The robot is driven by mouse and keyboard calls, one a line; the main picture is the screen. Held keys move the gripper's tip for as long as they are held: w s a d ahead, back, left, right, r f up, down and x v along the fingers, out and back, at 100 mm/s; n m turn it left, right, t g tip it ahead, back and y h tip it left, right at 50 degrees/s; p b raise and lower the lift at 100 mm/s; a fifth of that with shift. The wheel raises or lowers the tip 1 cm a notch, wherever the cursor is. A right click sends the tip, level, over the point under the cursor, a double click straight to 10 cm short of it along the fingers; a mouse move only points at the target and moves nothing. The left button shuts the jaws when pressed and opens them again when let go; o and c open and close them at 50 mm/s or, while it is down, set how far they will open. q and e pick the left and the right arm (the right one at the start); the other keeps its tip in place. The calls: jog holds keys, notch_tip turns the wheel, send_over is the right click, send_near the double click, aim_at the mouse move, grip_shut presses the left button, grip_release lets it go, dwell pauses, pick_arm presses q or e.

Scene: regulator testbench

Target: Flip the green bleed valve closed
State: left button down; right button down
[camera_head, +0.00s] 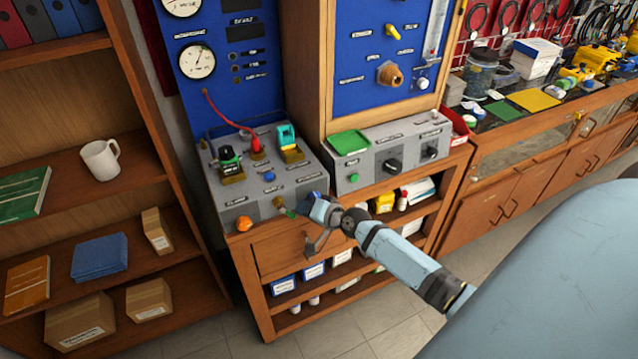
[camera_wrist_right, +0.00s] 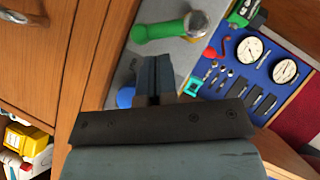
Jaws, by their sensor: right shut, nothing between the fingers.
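The green bleed valve (camera_head: 288,212) sits low at the right end of the grey bench box's front face, its handle slanting down to the right from its body. In the right wrist view its green handle (camera_wrist_right: 160,30) lies crosswise, with a rounded metal part at its right end. My right gripper (camera_head: 314,208) is just right of the valve in the head view. In the right wrist view its fingers (camera_wrist_right: 156,74) are together and empty, pointing toward the handle with a visible gap. Whether they touch cannot be told from the head view. My left gripper is out of view.
A blue knob (camera_wrist_right: 126,97) is close beside my right fingers. An orange knob (camera_head: 244,223) is left on the same face. The box (camera_head: 235,200) carries black, red and teal fittings on top. A wooden drawer (camera_head: 280,258) is below; a control box (camera_head: 375,175) stands to the right.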

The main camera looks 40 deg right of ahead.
aim_at(291, 217)
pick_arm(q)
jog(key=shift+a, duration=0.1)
pick_arm(e)
jog(key=shift+w+a+f, duration=0.25)
jog(key=shift+a+f, duration=0.1)
jog(key=shift+a, duration=0.15)
